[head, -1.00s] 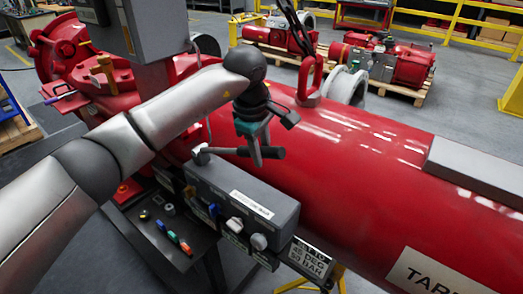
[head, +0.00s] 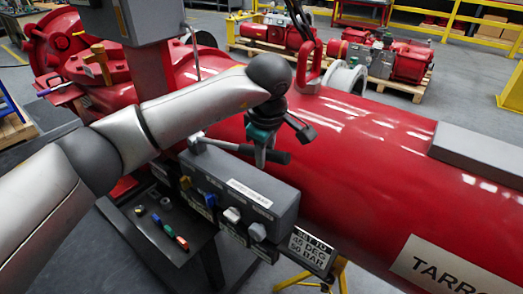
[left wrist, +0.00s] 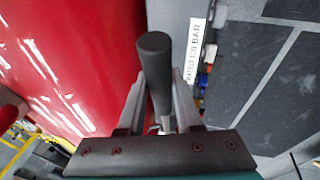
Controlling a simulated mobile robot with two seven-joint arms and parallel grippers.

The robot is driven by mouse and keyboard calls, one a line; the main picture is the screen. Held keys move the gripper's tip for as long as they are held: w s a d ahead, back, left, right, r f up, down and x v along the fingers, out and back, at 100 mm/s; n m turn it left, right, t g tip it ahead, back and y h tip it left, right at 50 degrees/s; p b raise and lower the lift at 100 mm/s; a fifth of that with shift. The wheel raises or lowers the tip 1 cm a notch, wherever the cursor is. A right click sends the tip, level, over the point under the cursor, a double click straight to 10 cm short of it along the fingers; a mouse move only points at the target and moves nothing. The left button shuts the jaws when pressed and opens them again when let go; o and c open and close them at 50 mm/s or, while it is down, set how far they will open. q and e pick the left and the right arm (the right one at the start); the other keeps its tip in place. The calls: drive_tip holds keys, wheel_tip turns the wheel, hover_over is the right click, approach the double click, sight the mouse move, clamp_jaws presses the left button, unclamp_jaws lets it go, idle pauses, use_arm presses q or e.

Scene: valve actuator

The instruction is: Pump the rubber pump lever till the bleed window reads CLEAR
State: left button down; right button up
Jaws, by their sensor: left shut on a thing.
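The pump lever (head: 278,156) has a black grip and comes from a pivot on top of a grey pump box (head: 262,183). In the head view it slopes slightly down to the right. My left gripper (head: 261,160) comes from above and is shut on the lever's grip. In the left wrist view the black grip (left wrist: 155,65) stands out between the two fingers of my left gripper (left wrist: 157,100). I cannot make out the bleed window or its reading. My right gripper is not in view.
A large red cylinder (head: 375,165) fills the space behind the box. A "45 DEG 50 BAR" sign (head: 312,248) hangs at the box's right end. A dark tray (head: 150,225) with several small coloured parts lies in front. A grey cabinet (head: 150,20) stands behind my arm.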

use_arm(q)
drive_tip(key=shift+t+y, duration=0.6)
drive_tip(key=shift+y, duration=0.3)
drive_tip(key=shift+s+d+f+b, duration=0.15)
drive_tip(key=shift+d+f+b, duration=0.05)
drive_tip(key=shift+f+b, duration=1.05)
drive_tip(key=shift+s+d+f+b, duration=0.15)
drive_tip(key=shift+f+b, duration=0.85)
drive_tip(key=shift+f, duration=0.35)
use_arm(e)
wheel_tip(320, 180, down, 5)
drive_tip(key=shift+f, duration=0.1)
use_arm(q)
drive_tip(key=c, duration=0.6)
unclamp_jaws()
drive_tip(key=shift+r, duration=0.1)
drive_tip(key=v, duration=1.5)
drive_tip(key=shift+r, duration=0.1)
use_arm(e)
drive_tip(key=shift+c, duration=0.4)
